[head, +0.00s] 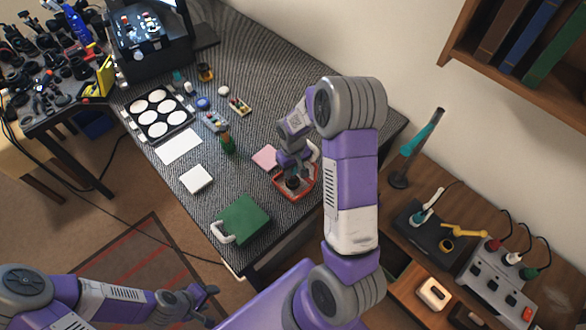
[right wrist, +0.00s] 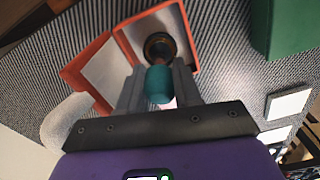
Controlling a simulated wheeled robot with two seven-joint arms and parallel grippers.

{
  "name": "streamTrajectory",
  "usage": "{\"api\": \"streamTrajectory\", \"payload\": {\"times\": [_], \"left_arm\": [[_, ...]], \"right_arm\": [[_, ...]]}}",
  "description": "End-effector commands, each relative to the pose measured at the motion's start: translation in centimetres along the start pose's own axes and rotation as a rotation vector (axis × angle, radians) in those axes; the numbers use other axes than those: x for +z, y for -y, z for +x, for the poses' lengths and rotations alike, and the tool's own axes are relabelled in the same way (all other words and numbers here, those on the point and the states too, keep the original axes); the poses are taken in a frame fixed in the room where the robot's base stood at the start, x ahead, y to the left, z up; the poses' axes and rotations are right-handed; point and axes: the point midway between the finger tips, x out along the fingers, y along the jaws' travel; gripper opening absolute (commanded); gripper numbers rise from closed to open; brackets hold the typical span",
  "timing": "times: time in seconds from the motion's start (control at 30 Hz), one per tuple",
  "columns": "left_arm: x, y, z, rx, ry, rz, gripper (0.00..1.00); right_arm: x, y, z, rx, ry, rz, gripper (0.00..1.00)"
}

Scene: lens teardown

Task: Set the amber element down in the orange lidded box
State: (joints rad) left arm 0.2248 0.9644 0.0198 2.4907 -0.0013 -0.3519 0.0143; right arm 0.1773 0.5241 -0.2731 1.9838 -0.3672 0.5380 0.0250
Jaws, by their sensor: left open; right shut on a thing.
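The orange lidded box (head: 308,193) sits near the right edge of the dark table with its lid open; it also shows in the right wrist view (right wrist: 128,19). My right gripper (right wrist: 158,88) points down over it, shut on a teal cylindrical piece (right wrist: 158,84). A dark round piece with a brownish amber centre (right wrist: 160,47) shows just beyond the teal piece, over or in the box's pale-lined compartment. I cannot tell whether it is joined to the teal piece or touches the lining. My left gripper (head: 207,301) is open and empty, low in the head view, off the table.
A green case (head: 243,220) with a white handle stands near the box, at the table's front. A pink pad (head: 265,157) and a white block (head: 196,179) lie nearby. A tray of white discs (head: 132,104) and small parts lie farther back. A side desk (head: 390,205) stands at right.

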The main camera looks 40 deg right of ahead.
Motion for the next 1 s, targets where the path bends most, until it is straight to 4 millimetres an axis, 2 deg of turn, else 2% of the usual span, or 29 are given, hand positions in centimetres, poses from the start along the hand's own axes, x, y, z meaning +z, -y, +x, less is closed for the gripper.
{"api": "streamTrajectory", "payload": {"times": [1.0], "left_arm": [[-0.03, 0.25, 0.66, 0.000, 0.000, 0.000, 0.52]], "right_arm": [[-0.02, 0.00, 0.86, 0.000, -0.001, 0.000, 0.06]]}}
